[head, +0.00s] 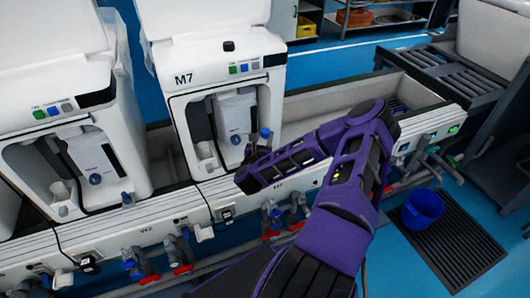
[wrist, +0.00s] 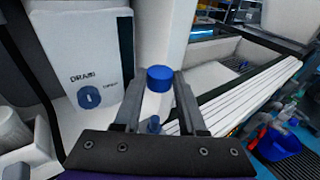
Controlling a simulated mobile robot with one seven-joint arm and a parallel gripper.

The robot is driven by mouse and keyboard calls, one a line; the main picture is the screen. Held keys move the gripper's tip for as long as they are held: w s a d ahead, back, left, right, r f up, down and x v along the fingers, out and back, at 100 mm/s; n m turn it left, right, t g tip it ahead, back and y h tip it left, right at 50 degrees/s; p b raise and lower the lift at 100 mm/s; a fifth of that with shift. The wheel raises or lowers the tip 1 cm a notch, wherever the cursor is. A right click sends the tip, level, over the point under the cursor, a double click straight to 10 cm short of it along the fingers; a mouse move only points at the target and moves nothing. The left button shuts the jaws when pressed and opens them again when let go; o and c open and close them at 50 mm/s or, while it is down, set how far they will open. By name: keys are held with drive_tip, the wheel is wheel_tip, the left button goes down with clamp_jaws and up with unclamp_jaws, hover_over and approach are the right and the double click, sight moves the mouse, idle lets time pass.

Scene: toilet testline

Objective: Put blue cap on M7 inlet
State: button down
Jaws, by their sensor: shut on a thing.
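The blue cap (wrist: 159,74) is upright between my gripper's fingertips (wrist: 159,82) in the wrist view, with a pale part showing below it. My gripper is shut on it. In the head view the blue cap (head: 265,133) shows above the end of my purple arm, at the right front of the white M7 machine (head: 229,62). A small blue fitting (wrist: 153,124) shows lower between the fingers. I cannot tell which part is the M7 inlet; it may be hidden behind my gripper.
M7's drain panel (wrist: 88,60) with a blue knob (wrist: 89,97) stands left of my gripper. Another white machine (head: 70,110) is further left. A white rail (head: 415,130) and trough lie right. A blue bucket (head: 422,208) stands on a floor grate.

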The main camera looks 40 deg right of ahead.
wheel_tip(320, 180, down, 7)
drive_tip(key=shift+f+b, duration=0.1)
drive_tip(key=shift+b, duration=0.5)
drive_tip(key=shift+f, duration=0.25)
drive_tip(key=shift+f, duration=0.35)
drive_tip(key=shift+c, duration=2.4)
unclamp_jaws()
drive_tip(key=shift+r, duration=0.1)
drive_tip(key=shift+r, duration=0.3)
drive_tip(key=p+v, duration=0.1)
drive_tip(key=v, duration=1.1)
drive_tip(key=shift+r, duration=0.2)
